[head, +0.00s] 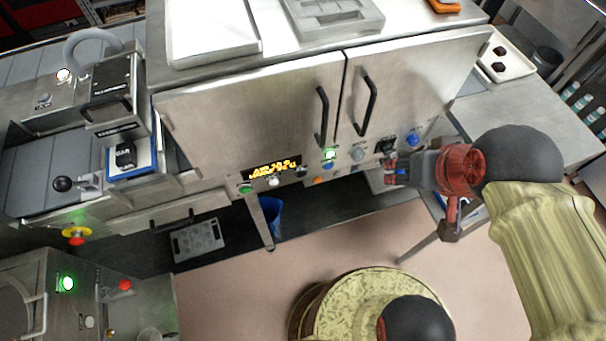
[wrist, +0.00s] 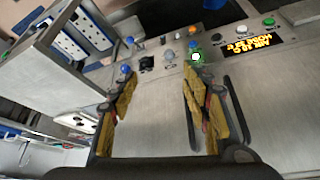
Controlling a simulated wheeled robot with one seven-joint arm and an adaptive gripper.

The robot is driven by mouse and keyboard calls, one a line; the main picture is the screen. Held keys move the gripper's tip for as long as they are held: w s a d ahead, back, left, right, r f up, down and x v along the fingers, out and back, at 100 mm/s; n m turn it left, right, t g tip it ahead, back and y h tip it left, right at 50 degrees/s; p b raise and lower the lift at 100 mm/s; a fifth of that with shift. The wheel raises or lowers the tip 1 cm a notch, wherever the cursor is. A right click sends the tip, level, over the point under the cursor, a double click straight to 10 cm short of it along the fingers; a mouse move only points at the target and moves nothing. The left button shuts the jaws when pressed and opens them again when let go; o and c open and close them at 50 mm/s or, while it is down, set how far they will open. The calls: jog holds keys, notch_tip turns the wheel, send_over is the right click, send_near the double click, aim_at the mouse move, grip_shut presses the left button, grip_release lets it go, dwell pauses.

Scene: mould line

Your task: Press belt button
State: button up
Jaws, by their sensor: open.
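The front panel below the cabinet doors carries a row of controls, and I cannot read which is the belt button. In the head view it has a green button (head: 245,188), a white button (head: 273,181), a lit green button (head: 329,154), a grey knob (head: 357,153), a black switch (head: 385,146) and a blue button (head: 412,138). My gripper (head: 392,172) is close to the panel's right end, below the black switch. In the wrist view my gripper (wrist: 160,92) is open and empty, its yellow-padded fingers apart. The blue button (wrist: 125,69) and lit green button (wrist: 196,57) appear beyond the fingertips.
An amber display (head: 272,168) sits on the panel. Two black door handles (head: 365,102) stick out above it. A blue bin (head: 271,215) stands underneath. A machine with a red button (head: 125,285) is at lower left. A side table (head: 540,110) is at right.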

jog(key=shift+c, duration=1.4)
